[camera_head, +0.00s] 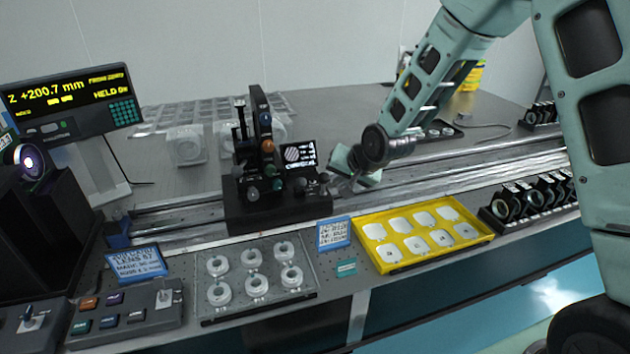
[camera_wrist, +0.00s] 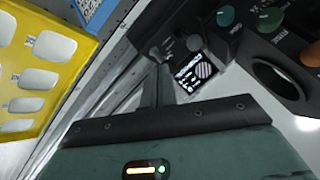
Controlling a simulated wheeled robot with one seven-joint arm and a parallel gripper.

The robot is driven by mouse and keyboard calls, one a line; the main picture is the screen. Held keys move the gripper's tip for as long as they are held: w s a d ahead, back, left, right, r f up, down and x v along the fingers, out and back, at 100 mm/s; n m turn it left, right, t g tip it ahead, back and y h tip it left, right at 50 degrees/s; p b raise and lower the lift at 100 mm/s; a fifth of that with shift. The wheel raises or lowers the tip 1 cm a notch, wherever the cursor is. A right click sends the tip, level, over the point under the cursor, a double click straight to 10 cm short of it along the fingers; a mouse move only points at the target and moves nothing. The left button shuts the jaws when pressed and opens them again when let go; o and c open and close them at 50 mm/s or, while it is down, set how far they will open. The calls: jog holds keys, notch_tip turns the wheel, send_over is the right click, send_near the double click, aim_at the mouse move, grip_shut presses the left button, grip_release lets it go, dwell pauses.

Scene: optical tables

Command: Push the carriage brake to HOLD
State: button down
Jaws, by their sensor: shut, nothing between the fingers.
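The black carriage (camera_head: 278,207) sits on the long rail and bears orange, green and dark knobs. A small black-and-white striped screen (camera_head: 299,156) is on its right side; it also shows in the wrist view (camera_wrist: 193,82). A dark round knob (camera_head: 324,178) at the carriage's right end is close to my fingertips; I cannot tell for sure that it is the brake. My gripper (camera_head: 343,184) is shut and empty, low over the rail just right of the carriage. In the wrist view its fingers (camera_wrist: 160,78) point at the carriage's dark side; contact cannot be told.
A display (camera_head: 72,100) at left reads Z +200.7 mm and seemingly HELD. A yellow tray (camera_head: 423,238) with white pieces and a clear tray (camera_head: 257,275) with white rings lie in front of the rail. Black-mounted lenses (camera_head: 530,200) stand at right. The rail (camera_head: 480,170) right of my gripper is clear.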

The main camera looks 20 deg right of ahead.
aim_at(301, 185)
jog(key=w+a+f+p, duration=0.2)
jog(key=w+a+f, duration=0.1)
jog(key=w+a, duration=0.1)
jog(key=shift+w+f, duration=0.3)
jog(key=shift+w, duration=0.45)
